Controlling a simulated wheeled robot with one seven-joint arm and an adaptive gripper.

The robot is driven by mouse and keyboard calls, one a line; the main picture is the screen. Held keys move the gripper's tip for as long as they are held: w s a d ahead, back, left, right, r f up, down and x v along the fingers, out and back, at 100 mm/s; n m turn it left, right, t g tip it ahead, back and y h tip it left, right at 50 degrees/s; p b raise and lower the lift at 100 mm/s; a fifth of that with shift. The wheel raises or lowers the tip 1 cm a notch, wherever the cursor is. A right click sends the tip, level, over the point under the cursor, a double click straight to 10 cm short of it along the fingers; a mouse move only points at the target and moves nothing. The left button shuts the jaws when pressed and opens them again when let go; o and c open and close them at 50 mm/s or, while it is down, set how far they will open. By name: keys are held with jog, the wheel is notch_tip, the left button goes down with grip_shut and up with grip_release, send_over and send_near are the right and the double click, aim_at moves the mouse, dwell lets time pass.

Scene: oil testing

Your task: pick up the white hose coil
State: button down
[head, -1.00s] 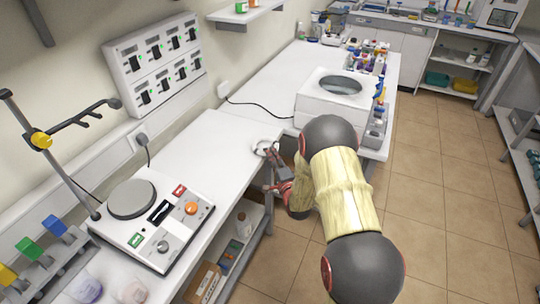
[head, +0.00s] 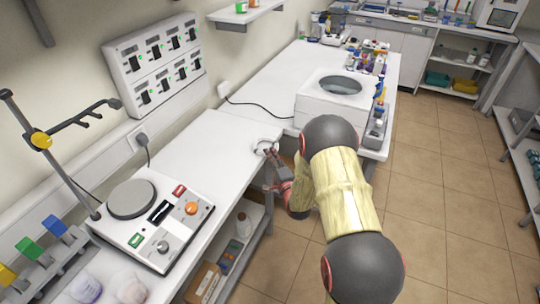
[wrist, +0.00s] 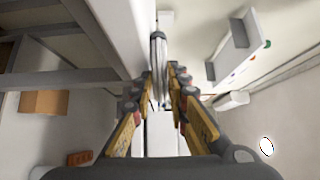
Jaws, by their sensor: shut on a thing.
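The white hose coil (head: 264,145) is a small pale ring at the right edge of the white bench. My gripper (head: 273,157) reaches it from the right, at the bench edge. In the wrist view the fingers of my gripper (wrist: 160,90) are closed on the coil (wrist: 157,58), which shows edge-on as a narrow grey-white band between the fingertips. The fingers hide part of the coil. I cannot tell whether the coil is clear of the bench top.
A hotplate device (head: 152,225) stands on the near bench, with a stand and clamp (head: 42,140) beside it. A white box instrument (head: 330,100) is on the far bench, close to my arm. The bench (head: 205,150) around the coil is mostly clear. A shelf (head: 238,250) is below.

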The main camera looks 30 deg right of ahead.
notch_tip(320, 180, up, 2)
jog(key=shift+r+p, duration=0.25)
jog(key=shift+p, duration=0.45)
jog(key=s+a+r+p, duration=0.1)
jog(key=s+r+p, duration=0.1)
jog(key=s, duration=0.5)
jog(key=s+r+p, duration=0.2)
jog(key=s+r, duration=0.1)
jog(key=s, duration=0.4)
jog(key=shift+a, duration=0.35)
jog(key=shift+w, duration=0.1)
